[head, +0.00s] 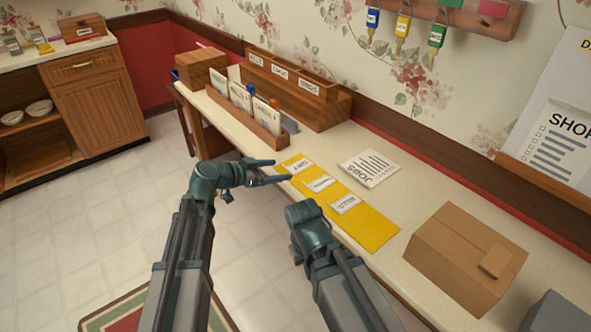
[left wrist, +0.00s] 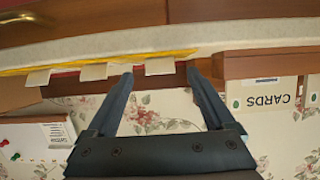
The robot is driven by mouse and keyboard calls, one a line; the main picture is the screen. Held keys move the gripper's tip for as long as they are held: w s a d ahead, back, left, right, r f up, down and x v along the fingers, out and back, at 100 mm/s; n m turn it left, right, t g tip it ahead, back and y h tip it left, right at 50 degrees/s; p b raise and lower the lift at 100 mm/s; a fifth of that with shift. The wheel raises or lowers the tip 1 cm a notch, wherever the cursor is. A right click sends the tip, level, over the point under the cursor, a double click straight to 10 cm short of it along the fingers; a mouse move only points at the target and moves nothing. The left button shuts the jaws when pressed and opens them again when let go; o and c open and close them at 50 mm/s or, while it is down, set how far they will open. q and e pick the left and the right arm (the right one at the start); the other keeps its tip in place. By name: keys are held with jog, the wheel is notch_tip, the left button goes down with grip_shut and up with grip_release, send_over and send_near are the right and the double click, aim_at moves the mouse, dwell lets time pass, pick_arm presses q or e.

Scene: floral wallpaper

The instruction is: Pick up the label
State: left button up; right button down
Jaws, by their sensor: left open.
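Three small white labels lie in a row on a yellow mat (head: 370,228) on the counter: a far one (head: 297,164), a middle one (head: 319,184) and a near one (head: 345,203). They bear print too small to read surely. My left gripper (head: 283,170) is open and empty at the counter's front edge, its fingers pointing at the far label. In the left wrist view a label (left wrist: 160,67) shows between the open fingertips (left wrist: 159,69), with no clear contact. My right arm ends beside the mat's front edge; its fingers do not show.
A wooden holder with cards (head: 254,114) stands just beyond the left gripper, before a wooden sorting box (head: 290,96). A JOBS sheet (head: 369,168) lies behind the mat. A cardboard box (head: 465,258) sits at the right. Keys hang on the wall rack (head: 460,14).

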aim_at(286, 169)
pick_arm(q)
jog(key=b+x, duration=0.1)
jog(key=x, duration=0.2)
jog(key=shift+w+d, duration=0.1)
grip_shut()
